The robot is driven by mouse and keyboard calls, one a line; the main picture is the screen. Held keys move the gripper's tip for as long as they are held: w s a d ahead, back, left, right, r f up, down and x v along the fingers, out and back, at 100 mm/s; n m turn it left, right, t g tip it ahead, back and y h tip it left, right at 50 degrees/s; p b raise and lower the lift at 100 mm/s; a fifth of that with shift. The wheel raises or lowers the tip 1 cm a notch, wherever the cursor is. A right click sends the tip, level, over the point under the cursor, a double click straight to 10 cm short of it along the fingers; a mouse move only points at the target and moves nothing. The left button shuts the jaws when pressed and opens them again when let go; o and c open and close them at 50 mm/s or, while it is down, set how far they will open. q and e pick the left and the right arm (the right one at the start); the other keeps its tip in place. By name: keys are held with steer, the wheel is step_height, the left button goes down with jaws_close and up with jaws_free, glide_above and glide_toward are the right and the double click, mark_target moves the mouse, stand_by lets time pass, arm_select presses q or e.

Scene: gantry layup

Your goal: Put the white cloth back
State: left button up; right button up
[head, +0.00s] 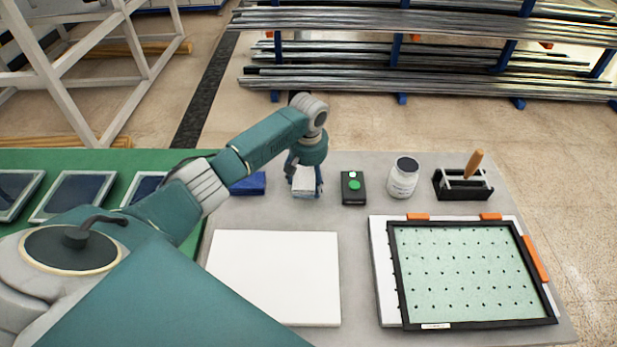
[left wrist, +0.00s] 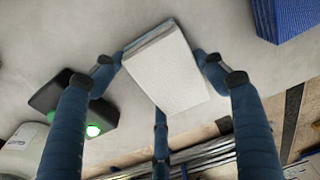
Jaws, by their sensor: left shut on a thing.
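The white cloth (head: 304,181) is a small folded block near the back edge of the grey table. It also shows in the left wrist view (left wrist: 172,78), with a grey-blue layer along one side. My left gripper (head: 305,188) points down and is shut on the white cloth, with fingers on both sides of it. Whether the cloth touches the table or hangs just above it, I cannot tell. My right gripper is not in view.
A blue folded block (head: 248,185) lies left of the cloth. A black box with a green button (head: 353,188), a white jar (head: 403,178) and a black holder with a wooden handle (head: 463,184) stand right. A white board (head: 275,277) and a black-framed perforated panel (head: 465,270) lie in front.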

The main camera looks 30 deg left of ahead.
mark_target(309, 182)
arm_select(q)
steer(key=shift+f, duration=0.15)
steer(key=o, duration=1)
steer(key=r, duration=0.8)
steer(key=s+d+r+b, duration=0.1)
steer(key=r, duration=0.3)
steer(key=shift+s+r, duration=0.1)
steer(key=shift+r, duration=0.1)
